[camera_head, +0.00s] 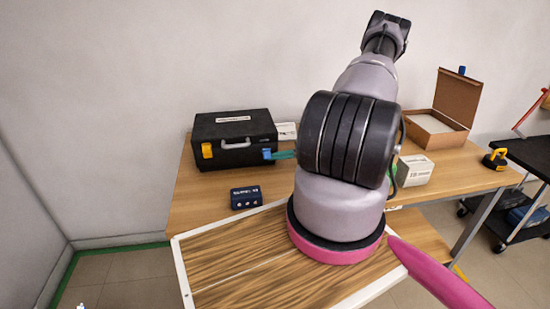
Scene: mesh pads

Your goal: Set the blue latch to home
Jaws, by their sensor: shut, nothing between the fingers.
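A black case (233,124) stands closed on the wooden table, with a grey handle on its front. The blue latch (267,154) is at the right end of its front face. A yellow latch (207,150) is at the left end. A teal finger tip of my gripper (281,155) shows just right of the blue latch, pointing left at it. It is touching or very close; I cannot tell which. The gripper is shut with nothing held. Most of it is hidden behind my arm. The blue latch is too small to read its exact angle.
A small dark blue box (246,198) with knobs sits in front of the case. A white box (415,170) and an open brown box (440,114) stand right of my arm. A black cart (528,152) is at the far right.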

